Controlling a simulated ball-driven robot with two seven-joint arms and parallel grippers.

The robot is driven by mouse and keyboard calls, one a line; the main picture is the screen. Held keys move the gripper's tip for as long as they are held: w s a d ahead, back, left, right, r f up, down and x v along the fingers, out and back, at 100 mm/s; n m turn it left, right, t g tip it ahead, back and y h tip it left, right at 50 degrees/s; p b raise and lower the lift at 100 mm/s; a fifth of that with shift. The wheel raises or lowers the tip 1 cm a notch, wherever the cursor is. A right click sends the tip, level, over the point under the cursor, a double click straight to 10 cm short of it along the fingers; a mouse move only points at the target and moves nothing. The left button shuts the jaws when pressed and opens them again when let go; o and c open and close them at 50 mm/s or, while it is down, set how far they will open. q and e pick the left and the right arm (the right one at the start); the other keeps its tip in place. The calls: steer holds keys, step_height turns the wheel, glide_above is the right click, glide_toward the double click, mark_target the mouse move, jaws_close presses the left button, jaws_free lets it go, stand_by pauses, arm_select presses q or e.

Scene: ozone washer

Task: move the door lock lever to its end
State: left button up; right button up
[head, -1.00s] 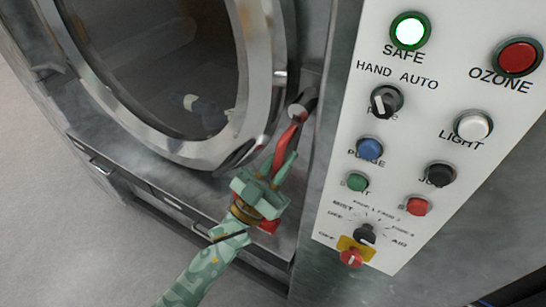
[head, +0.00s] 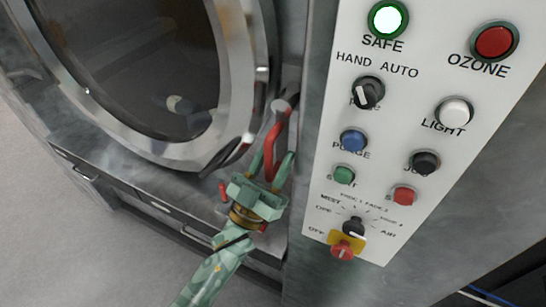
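The red door lock lever (head: 271,148) hangs down from a round metal pivot (head: 283,106) between the round door and the control panel. My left gripper (head: 271,166), pale green, comes up from below, with one finger on each side of the lever. The fingers stand apart, and a gap shows between the lever and the right finger. The lever's lower end is close to the gripper's palm; whether they touch is hard to tell. My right gripper is out of view.
The round glass door (head: 137,70) with its metal rim is at the left. Grey floor is open at lower left.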

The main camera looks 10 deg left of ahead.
arm_select(q)
steer(key=b+v, duration=0.4)
steer(key=v, duration=1.2)
steer(key=shift+f, duration=0.15)
